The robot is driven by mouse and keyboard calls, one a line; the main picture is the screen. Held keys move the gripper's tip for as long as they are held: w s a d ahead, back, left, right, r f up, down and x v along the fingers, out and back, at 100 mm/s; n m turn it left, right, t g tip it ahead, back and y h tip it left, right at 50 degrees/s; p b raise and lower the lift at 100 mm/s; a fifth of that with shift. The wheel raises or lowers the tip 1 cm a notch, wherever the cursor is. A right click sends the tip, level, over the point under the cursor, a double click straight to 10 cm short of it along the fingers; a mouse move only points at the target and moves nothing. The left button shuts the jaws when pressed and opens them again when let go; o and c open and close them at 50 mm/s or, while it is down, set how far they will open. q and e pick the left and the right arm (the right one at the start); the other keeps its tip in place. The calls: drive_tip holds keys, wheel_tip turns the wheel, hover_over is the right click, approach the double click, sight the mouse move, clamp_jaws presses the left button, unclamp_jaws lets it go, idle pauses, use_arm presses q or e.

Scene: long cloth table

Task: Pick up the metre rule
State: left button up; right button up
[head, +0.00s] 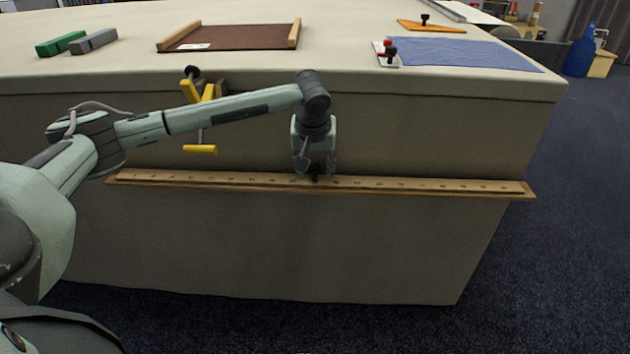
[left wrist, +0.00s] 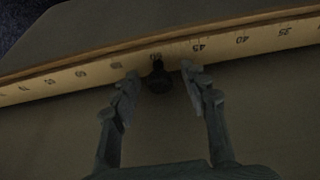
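The metre rule (head: 430,185) is a long wooden strip with dark numbers. It lies along the front face of the cloth-covered table, below the top edge. In the left wrist view the rule (left wrist: 225,42) crosses the upper part, and a dark round knob (left wrist: 160,82) sits at its near edge close to the middle numbers. My left gripper (head: 315,173) points down at about the middle of the rule. In the wrist view its two fingers (left wrist: 160,75) are apart, one on each side of the knob. Whether they touch it I cannot tell. My right gripper is not in view.
A yellow clamp (head: 205,92) hangs at the table's front edge, behind my left arm. On the table (head: 345,65) are a brown board (head: 235,37), green (head: 60,44) and grey (head: 95,41) blocks, a blue cloth (head: 465,54) and red and black knobs (head: 389,50).

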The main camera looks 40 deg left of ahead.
use_arm(q)
clamp_jaws()
drive_tip(key=shift+r, duration=0.1)
